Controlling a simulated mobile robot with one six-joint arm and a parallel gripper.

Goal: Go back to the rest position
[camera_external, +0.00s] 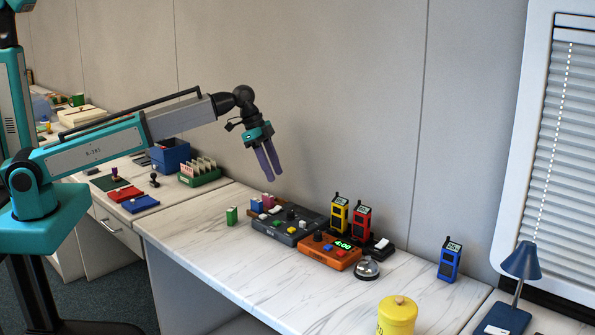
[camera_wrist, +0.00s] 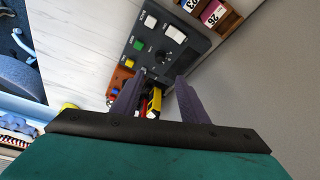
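My gripper (camera_external: 273,177) hangs in the air above the back left of the white marble-look counter, its two purple fingers pointing down. In the wrist view my gripper (camera_wrist: 161,78) shows its fingers apart with nothing held between them. The dark grey control box (camera_external: 288,235) stands on the counter below and right of the fingers. It fills the upper middle of the wrist view (camera_wrist: 190,60). The fingers are clear of it. My arm reaches out to the right from its base at the left.
An orange timer box (camera_external: 328,254), a yellow radio (camera_external: 338,216) and a red radio (camera_external: 361,221) stand right of the control box. A silver bell (camera_external: 367,268), blue radio (camera_external: 450,261), yellow jar (camera_external: 397,316) and blue lamp (camera_external: 522,262) stand farther right.

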